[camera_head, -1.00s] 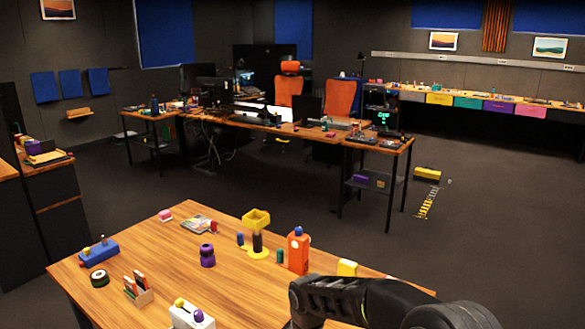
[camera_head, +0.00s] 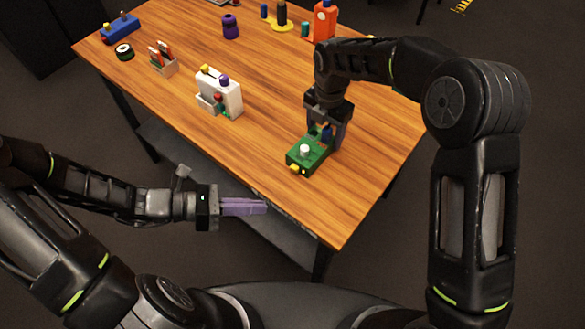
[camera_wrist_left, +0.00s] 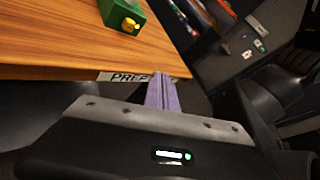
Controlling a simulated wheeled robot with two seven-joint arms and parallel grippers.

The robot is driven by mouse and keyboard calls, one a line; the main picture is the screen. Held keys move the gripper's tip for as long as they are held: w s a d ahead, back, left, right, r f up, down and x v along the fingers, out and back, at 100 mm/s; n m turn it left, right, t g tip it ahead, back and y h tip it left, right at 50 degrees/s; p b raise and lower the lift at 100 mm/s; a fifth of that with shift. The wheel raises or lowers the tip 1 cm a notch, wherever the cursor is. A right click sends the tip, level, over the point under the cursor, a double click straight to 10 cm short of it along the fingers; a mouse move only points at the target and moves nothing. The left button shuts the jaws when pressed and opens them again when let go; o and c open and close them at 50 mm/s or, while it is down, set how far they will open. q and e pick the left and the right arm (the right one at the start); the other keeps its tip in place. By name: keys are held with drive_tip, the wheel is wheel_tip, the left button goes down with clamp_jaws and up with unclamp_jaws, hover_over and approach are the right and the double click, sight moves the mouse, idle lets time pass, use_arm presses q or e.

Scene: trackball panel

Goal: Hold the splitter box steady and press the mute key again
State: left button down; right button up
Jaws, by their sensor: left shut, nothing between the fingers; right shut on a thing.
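The green box (camera_head: 313,163), which I take as the splitter box, lies on the wooden table near its front edge. It carries a white round knob (camera_head: 305,149), a blue part (camera_head: 327,133) and a yellow key (camera_head: 295,169) at its near end. I cannot tell which part is the mute key. My right gripper (camera_head: 328,140) points down and is shut on the box's far end, partly hiding it. My left gripper (camera_head: 262,207), with purple fingers, is shut and empty beyond the table's front edge, apart from the box. The left wrist view shows the box (camera_wrist_left: 116,13) and yellow key (camera_wrist_left: 130,24) ahead.
A white box (camera_head: 222,92) with coloured knobs stands left of the green box. A card holder (camera_head: 163,66), tape roll (camera_head: 124,52) and blue box (camera_head: 120,27) are further left. Bare tabletop (camera_head: 265,130) separates the white and green boxes.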

sight(278, 186)
use_arm(q)
drive_tip(key=shift+w+a+f, duration=0.1)
drive_tip(key=shift+w+f, duration=0.05)
drive_tip(key=shift+f, duration=0.15)
drive_tip(key=shift+w+d, duration=0.8)
drive_tip(key=shift+w, duration=0.45)
drive_tip(key=shift+w+d, duration=0.8)
drive_tip(key=shift+w, duration=0.4)
drive_tip(key=shift+w+d, duration=0.8)
drive_tip(key=shift+w, duration=0.45)
drive_tip(key=shift+w+d, duration=0.25)
drive_tip(key=shift+w, duration=0.1)
drive_tip(key=shift+w+d, duration=0.3)
drive_tip(key=shift+w, duration=0.1)
drive_tip(key=shift+s+a, duration=0.1)
drive_tip(key=shift+s, duration=0.05)
idle(0.4)
drive_tip(key=shift+s+a, duration=0.45)
drive_tip(key=shift+s, duration=0.2)
